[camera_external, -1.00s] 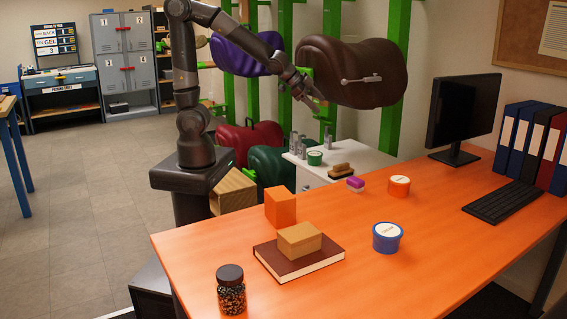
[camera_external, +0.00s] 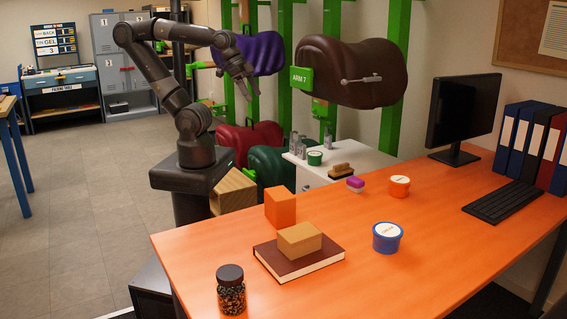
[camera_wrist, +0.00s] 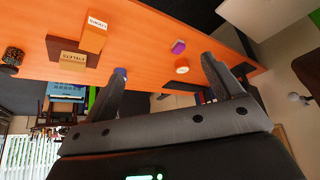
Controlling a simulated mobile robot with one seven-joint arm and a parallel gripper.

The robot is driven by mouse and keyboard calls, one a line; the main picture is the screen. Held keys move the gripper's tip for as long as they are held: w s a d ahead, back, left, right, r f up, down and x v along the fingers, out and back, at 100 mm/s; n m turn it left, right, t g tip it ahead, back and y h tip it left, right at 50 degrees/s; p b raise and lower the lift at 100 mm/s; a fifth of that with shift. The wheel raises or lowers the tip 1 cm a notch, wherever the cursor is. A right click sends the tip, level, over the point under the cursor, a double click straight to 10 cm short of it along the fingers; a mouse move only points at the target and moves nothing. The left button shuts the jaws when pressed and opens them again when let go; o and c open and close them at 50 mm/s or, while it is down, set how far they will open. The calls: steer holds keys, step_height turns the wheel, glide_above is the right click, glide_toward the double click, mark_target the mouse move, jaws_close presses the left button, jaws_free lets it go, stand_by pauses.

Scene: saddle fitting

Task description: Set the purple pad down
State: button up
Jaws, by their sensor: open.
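My gripper (camera_external: 250,88) is open and empty. It hangs in the air left of the desk, in front of the purple saddle (camera_external: 262,52), well apart from the pad. In the wrist view my two fingers (camera_wrist: 163,75) stand wide apart with nothing between them.
An orange box (camera_external: 280,209), a book (camera_external: 300,265) bearing a tan box (camera_external: 299,240), and a jar (camera_external: 231,290) stand leftward. A brown saddle (camera_external: 365,80) hangs behind.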

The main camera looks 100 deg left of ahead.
steer(key=shift+w, duration=0.1)
steer(key=w+a+f+m+g+y, duration=0.3)
steer(key=w+a+f+m+y, duration=0.25)
steer(key=w, duration=0.35)
steer(key=m+t+y, duration=0.3)
steer(key=m+y, duration=0.3)
steer(key=m, duration=0.8)
glide_toward(352, 181)
steer(key=s+a+r, duration=0.6)
steer(key=a+r, duration=0.2)
steer(key=w+d+f+m+t, duration=0.1)
steer(key=d+f+m, duration=0.1)
steer(key=f, duration=0.1)
steer(key=w+d+f+m+t+h, duration=0.1)
steer(key=w+d+f+m, duration=0.1)
steer(key=f, duration=0.1)
steer(key=w+d+f+m+t, duration=0.1)
steer(key=d+f+m, duration=0.1)
steer(key=f, duration=0.2)
steer(key=shift+w+f+m, duration=0.1)
steer(key=shift+w+m, duration=0.15)
steer(key=x, duration=0.5)
steer(key=shift+w+a, duration=0.1)
steer(key=x, duration=0.5)
steer(key=shift+w+a+r, duration=0.25)
steer(key=shift+w+a, duration=0.1)
steer(key=shift+c, duration=0.4)
